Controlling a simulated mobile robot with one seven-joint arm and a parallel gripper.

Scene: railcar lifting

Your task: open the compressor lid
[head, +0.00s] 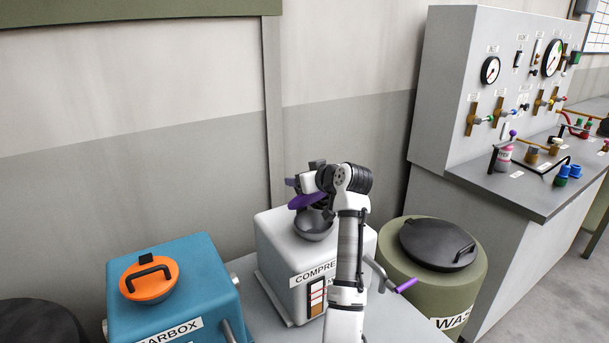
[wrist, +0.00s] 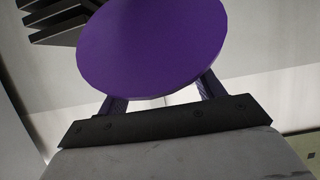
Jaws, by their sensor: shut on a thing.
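The white compressor (head: 289,245) stands on a grey surface, its label partly hidden by my arm. Its round grey filler opening (head: 314,232) shows on top. The purple lid (head: 307,201) is above the opening, tilted and seemingly apart from its rim. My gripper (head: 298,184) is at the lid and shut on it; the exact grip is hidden. In the wrist view the lid (wrist: 152,45) is a large purple disc in front of the jaws (wrist: 163,88).
A blue gearbox (head: 170,275) with an orange lid (head: 149,279) stands at left. An olive waste drum (head: 405,283) with a black lid (head: 438,244) stands at right. A purple-tipped lever (head: 405,286) sticks out beside the compressor. A gauge panel (head: 455,75) stands at far right.

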